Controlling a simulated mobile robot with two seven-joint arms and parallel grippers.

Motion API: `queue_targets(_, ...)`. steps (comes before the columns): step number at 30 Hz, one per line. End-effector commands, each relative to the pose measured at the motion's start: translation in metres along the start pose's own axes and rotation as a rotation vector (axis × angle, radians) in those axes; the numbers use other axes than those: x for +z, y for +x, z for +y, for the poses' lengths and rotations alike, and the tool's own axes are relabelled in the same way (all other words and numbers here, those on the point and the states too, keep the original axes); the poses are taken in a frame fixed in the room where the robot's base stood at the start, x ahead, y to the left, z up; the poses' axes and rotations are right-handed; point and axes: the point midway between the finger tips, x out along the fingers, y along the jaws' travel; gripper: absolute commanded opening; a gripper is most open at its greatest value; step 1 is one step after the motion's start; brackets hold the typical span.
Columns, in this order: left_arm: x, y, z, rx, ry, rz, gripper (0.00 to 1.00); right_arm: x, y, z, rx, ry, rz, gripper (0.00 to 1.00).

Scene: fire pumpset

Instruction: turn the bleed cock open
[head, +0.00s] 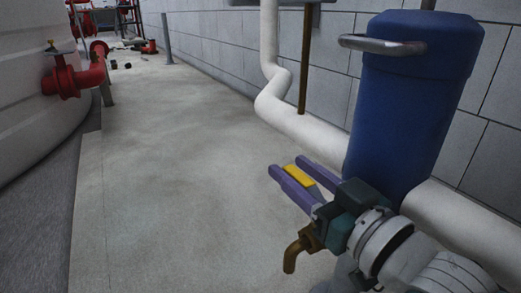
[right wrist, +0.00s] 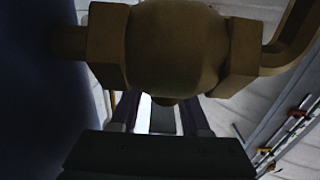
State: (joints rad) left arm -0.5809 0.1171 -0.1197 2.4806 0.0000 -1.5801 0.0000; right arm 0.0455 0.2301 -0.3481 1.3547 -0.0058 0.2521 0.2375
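The bleed cock (head: 300,246) is a brass valve with a down-bent spout, low beside the blue cylinder. In the right wrist view its brass body (right wrist: 178,48) fills the top, close to the camera. Its lever has a yellow grip (head: 299,176). My right gripper (head: 288,167) has its two purple fingers apart, one on each side of the lever. In the wrist view a light gap shows between the left finger and the grey lever (right wrist: 163,118), so the fingers look open around it. Contact on the other side is unclear. My left gripper is out of view.
The blue cylinder (head: 412,105) with a metal handle (head: 382,45) stands right behind the gripper. A white pipe (head: 318,138) runs along the block wall. A red valve (head: 75,80) sits on the white tank at far left.

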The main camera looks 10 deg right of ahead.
Motion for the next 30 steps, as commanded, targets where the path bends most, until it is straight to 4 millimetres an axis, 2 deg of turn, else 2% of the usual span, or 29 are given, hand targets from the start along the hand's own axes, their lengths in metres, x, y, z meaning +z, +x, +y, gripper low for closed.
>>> queue_targets(1,-0.0001,0.0,0.0006,0.002,-0.002,0.0,0.5,0.0001,-0.0002,0.0,0.0,0.0,0.0,0.39)
queue_targets(12,-0.0002,0.0002,0.0009,0.003,-0.003,0.0,0.5,0.0002,-0.0003,0.0001,0.0,0.0,0.0,0.0)
queue_targets(30,0.0003,0.0003,-0.0018,-0.005,0.007,-0.001,0.5,0.0004,-0.0004,0.0001,0.0,0.0,0.0,0.0)
